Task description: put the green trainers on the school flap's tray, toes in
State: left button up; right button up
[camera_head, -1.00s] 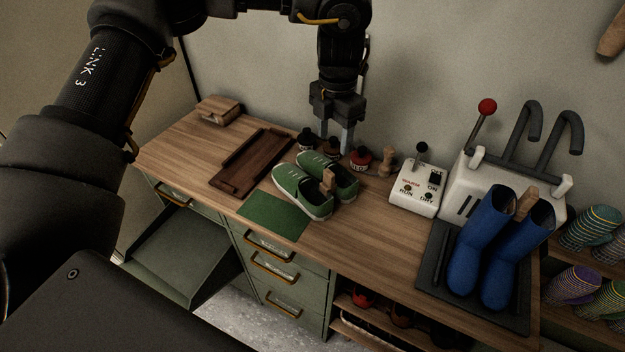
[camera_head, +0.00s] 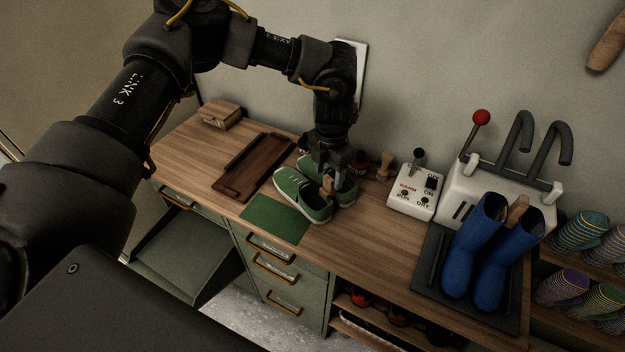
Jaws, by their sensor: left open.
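The green trainers (camera_head: 301,195) stand side by side on the wooden bench, white soles down, toes toward the back left. A wooden block (camera_head: 327,187) sits between their heels. My left gripper (camera_head: 338,181) is open and low over the heel end of the pair, its fingers near the block. It hides much of the rear shoe, and I cannot tell whether it touches. A green open flap with a tray-like surface (camera_head: 185,252) hangs out below the bench at left; I cannot read any school label. My right gripper is not in view.
A green mat (camera_head: 273,221) lies in front of the trainers and a dark wooden tray (camera_head: 232,187) left of them. A switch box (camera_head: 412,204) and blue boots (camera_head: 474,250) on a dark tray are at right.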

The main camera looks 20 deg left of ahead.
pick_arm(q)
jog(key=shift+f, duration=0.55)
grip_shut()
